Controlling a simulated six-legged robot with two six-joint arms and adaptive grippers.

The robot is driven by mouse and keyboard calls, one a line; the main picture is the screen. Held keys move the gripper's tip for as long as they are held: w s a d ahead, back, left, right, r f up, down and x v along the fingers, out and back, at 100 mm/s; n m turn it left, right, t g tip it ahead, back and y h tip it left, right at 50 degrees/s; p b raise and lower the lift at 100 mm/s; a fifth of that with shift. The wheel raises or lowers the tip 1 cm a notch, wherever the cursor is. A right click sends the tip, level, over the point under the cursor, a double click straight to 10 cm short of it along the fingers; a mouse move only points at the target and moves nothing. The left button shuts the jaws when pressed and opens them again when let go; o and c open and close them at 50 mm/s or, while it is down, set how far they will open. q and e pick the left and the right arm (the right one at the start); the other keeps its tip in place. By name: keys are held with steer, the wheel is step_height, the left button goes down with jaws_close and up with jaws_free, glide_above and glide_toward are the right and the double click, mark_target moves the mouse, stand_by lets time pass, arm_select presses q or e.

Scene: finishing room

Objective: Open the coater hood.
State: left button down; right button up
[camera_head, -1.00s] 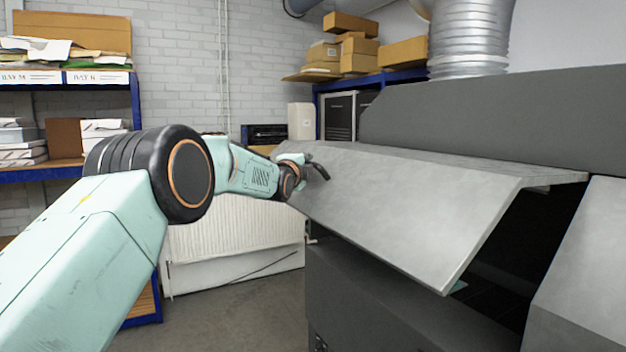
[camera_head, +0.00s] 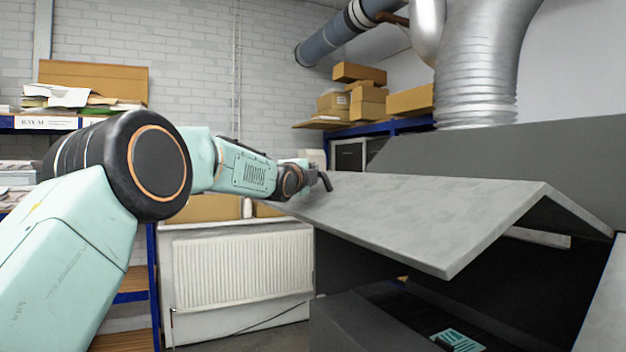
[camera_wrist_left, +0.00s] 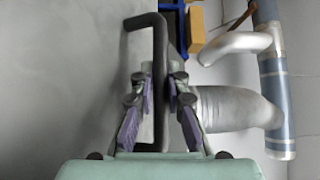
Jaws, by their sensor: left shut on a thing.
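The coater hood (camera_head: 420,212) is a grey bent metal panel, tilted up with a dark opening under its front edge. Its dark bar handle (camera_wrist_left: 160,45) runs up the middle of the left wrist view, with the hood's grey surface to its left. My left gripper (camera_wrist_left: 160,88) is shut on the handle, its purple-padded fingers on either side of the bar. In the head view my left gripper (camera_head: 312,181) is at the hood's far left end, and its fingers are too small to make out. My right gripper is not in view.
Under the hood, a teal part (camera_head: 458,340) shows in the dark interior. A white radiator (camera_head: 242,268) stands behind my left arm. Blue shelving with papers (camera_head: 75,105) is at the left. A ribbed silver duct (camera_head: 480,75) rises behind the machine.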

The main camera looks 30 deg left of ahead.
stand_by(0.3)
arm_select(q)
steer(key=c, duration=1.8)
jaws_free()
steer(key=o, duration=0.5)
steer(key=shift+s+r, duration=0.1)
steer(key=shift+s, duration=0.05)
steer(key=shift+c, duration=0.2)
steer(key=s+d, duration=0.1)
steer(key=s, duration=1.1)
steer(key=shift+d+f, duration=0.25)
steer(key=shift+w+f, duration=0.1)
steer(key=shift+w, duration=0.1)
steer(key=shift+s, duration=0.1)
